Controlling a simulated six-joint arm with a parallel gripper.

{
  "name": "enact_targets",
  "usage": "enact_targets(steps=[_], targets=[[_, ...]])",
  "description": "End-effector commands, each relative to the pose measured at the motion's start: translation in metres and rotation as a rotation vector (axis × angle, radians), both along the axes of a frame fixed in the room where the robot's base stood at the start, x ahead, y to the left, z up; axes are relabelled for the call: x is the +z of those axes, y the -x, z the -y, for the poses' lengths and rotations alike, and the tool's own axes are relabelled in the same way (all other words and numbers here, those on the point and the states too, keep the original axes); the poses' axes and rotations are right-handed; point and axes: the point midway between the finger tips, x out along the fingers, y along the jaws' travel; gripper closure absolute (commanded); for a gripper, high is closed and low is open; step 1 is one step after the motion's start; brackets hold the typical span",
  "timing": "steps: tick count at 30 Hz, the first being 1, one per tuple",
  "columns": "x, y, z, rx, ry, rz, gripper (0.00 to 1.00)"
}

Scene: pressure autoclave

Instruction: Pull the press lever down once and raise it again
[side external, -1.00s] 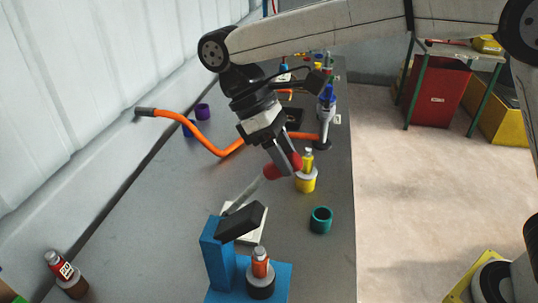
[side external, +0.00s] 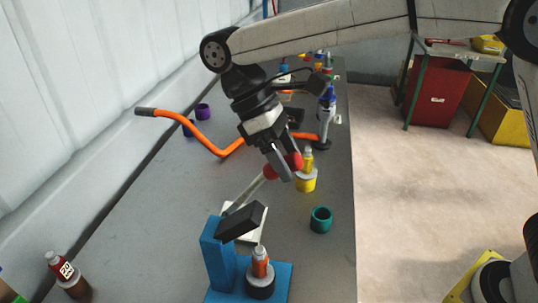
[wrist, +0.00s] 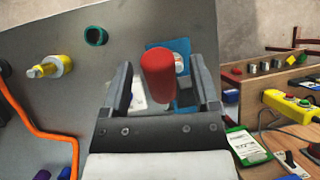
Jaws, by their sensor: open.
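The blue press (side external: 218,262) stands at the near end of the bench, with a black head on its column. Its grey lever (side external: 245,194) slants up and to the right to a red knob (side external: 295,160). My gripper (side external: 284,172) is at the knob, with a finger crossing in front of it. In the wrist view the red knob (wrist: 158,75) lies between the two spread fingers of my gripper (wrist: 161,66), with gaps on both sides.
A teal ring (side external: 321,219) and a yellow vial in a yellow holder (side external: 306,181) are close to the right of the lever. An orange hose (side external: 205,143) runs behind my gripper. The bench between is mostly clear.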

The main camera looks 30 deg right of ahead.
Motion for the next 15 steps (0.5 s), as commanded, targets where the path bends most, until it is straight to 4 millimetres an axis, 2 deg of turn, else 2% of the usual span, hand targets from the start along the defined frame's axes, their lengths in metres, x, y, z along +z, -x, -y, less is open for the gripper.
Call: enact_targets(steps=[15], targets=[[-0.016, 0.015, 0.015, -0.002, -0.094, 0.094, 0.22]])
